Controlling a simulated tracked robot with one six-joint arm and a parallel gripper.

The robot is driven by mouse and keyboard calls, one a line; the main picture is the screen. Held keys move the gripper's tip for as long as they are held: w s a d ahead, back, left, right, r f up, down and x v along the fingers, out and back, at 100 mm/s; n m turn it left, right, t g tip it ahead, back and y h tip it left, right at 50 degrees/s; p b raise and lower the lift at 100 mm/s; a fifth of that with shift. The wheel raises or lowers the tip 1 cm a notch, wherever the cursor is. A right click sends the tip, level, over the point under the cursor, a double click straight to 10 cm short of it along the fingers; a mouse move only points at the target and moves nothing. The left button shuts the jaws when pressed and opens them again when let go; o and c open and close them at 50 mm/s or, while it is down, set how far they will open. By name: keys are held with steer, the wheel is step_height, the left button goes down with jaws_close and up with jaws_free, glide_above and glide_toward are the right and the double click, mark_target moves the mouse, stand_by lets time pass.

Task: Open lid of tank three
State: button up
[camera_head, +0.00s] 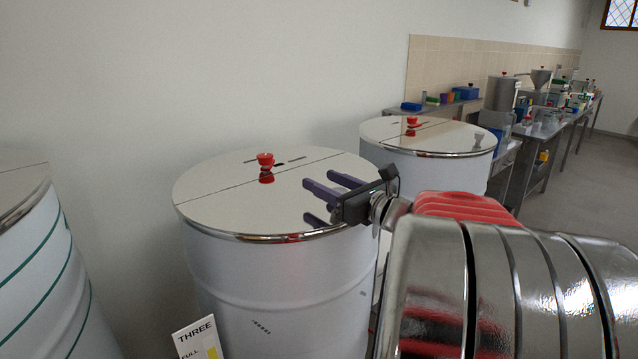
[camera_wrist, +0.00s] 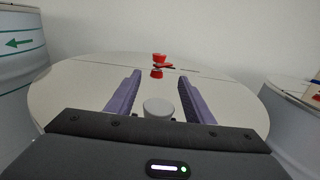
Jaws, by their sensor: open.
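Tank three (camera_head: 275,282) is a white drum with a sign reading THREE (camera_head: 198,338) at its front. Its shiny round lid (camera_head: 225,185) is on top, with a seam across it, and lies flat. A red knob (camera_head: 265,160) stands on the lid near the seam, with its reflection below it. The knob also shows in the wrist view (camera_wrist: 158,58), ahead and between the fingers. My gripper (camera_head: 325,188) is open and empty, its two purple fingers above the right part of the lid, pointing at the knob and apart from it.
Another drum with a red-knobbed lid (camera_head: 445,134) stands behind to the right. A third drum (camera_head: 40,270) with green lines is at the left edge. The wall is close behind. Steel benches (camera_head: 525,150) with equipment run along the right.

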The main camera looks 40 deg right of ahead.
steer(key=shift+c, duration=0.5)
jaws_close()
